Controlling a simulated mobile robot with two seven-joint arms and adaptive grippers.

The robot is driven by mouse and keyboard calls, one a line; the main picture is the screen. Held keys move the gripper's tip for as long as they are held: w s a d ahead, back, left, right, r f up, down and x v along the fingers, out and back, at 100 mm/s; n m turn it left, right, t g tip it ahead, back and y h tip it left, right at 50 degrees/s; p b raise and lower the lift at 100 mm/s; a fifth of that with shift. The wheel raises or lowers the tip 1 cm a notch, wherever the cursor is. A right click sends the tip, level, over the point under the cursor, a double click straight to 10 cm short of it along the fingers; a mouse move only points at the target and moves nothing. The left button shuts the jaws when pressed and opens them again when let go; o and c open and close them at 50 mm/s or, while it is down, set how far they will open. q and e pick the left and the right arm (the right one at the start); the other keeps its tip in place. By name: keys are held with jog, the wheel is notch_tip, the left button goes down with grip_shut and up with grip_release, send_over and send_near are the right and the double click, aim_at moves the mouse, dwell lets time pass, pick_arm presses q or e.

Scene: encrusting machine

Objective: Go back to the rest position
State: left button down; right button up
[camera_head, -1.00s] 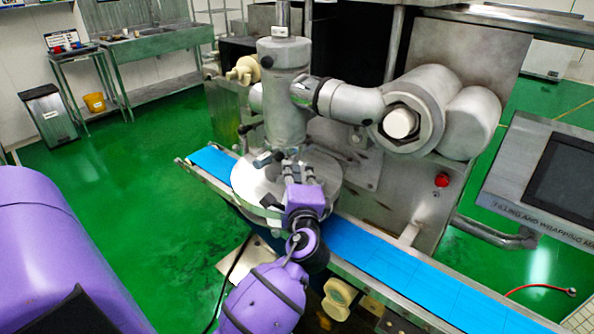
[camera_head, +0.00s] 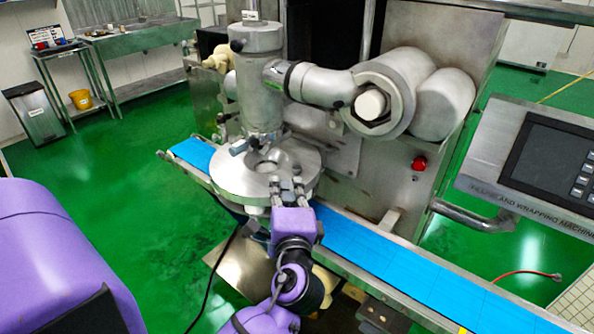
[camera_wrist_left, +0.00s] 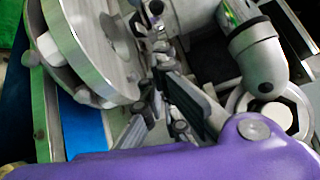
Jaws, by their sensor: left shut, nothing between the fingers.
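My left gripper (camera_head: 287,184) has a purple wrist and grey fingers, and is shut with nothing held. In the head view its fingers are at the front edge of the round metal disc (camera_head: 228,176) of the encrusting machine (camera_head: 262,85). Whether they touch the disc cannot be told. In the left wrist view the left gripper's fingers (camera_wrist_left: 165,75) are beside the disc (camera_wrist_left: 90,35), which fills the upper left. My right gripper is not in view.
A blue conveyor belt (camera_head: 385,265) runs under the disc from upper left to lower right. A control panel (camera_head: 535,165) stands at the right. A grey bin (camera_head: 35,112), a yellow bucket (camera_head: 81,99) and metal tables (camera_head: 145,50) are at the back left. Green floor (camera_head: 130,195) is open at left.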

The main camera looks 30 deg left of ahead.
pick_arm(q)
jog(key=w+d+f+n+h, duration=0.2)
jog(key=d+f+n+h, duration=0.1)
jog(key=d+f+h, duration=0.6)
jog(key=s+d+f+n+g+h+p, duration=0.1)
jog(key=s+d+f+n+p, duration=0.15)
jog(key=s+f, duration=0.6)
jog(key=s+d+f+n+g+h, duration=0.1)
jog(key=s+f+n+g, duration=0.1)
jog(key=s+f, duration=0.5)
jog(key=s+d+f+n+g+h+p, duration=0.1)
jog(key=s+f+n, duration=0.3)
jog(key=s, duration=1.2)
notch_tip(320, 180, down, 4)
jog(key=shift+r+g+p, duration=0.1)
jog(key=shift+g+p, duration=0.2)
jog(key=shift+g, duration=0.5)
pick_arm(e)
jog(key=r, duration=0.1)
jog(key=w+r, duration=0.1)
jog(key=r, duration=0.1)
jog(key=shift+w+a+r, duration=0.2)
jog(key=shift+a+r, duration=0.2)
